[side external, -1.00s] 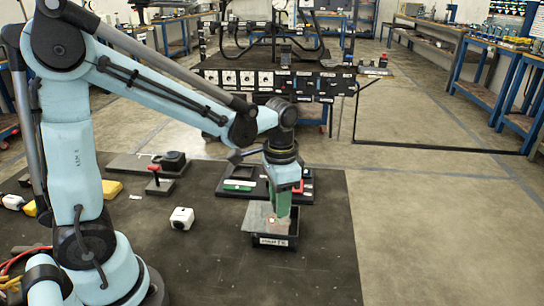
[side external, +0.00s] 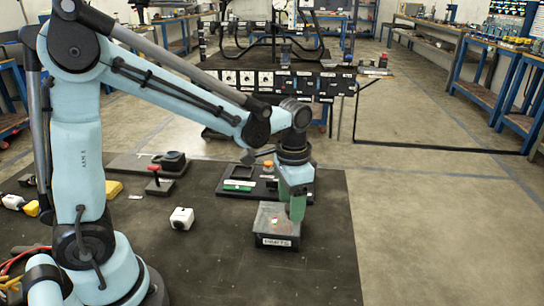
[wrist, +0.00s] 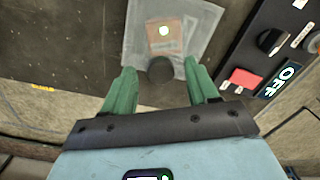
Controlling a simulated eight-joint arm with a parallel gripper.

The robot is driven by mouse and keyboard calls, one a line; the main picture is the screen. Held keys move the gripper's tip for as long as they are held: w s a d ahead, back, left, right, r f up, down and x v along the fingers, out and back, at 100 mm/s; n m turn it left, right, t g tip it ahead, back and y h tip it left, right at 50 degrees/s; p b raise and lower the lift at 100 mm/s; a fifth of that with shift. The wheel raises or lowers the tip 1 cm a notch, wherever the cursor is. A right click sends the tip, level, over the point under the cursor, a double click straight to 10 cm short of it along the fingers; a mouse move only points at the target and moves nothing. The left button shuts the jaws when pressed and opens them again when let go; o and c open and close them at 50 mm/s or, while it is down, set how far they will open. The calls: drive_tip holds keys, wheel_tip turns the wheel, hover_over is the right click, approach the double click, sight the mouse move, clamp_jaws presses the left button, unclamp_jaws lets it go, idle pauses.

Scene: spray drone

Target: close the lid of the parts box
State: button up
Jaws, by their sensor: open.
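The parts box (side external: 270,241) is a low dark box with a white label on its front, standing on the dark mat. Its grey lid (side external: 267,213) lies flat over the top, with no gap that I can make out. The lid also shows in the wrist view (wrist: 137,40), with a brown patch and a bright spot on it. My gripper (side external: 297,215) has green fingers and is at the right part of the lid; I cannot tell if it touches. In the wrist view its fingers (wrist: 159,72) are apart, with a dark round knob (wrist: 160,69) between them.
A black panel (side external: 235,186) with a green part stands just behind the box. The mat in front of the box is clear.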

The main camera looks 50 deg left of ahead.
wheel_tip(320, 180, up, 12)
idle(0.6)
drive_tip(key=n+t, duration=0.3)
drive_tip(key=t, duration=0.3)
approach(288, 207)
drive_tip(key=s+a, duration=0.1)
drive_tip(key=a, duration=0.1)
drive_tip(key=shift+s+a+f+n+t, duration=0.2)
drive_tip(key=shift+s+f+n+t, duration=0.2)
drive_tip(key=shift+s+t, duration=0.1)
idle(0.5)
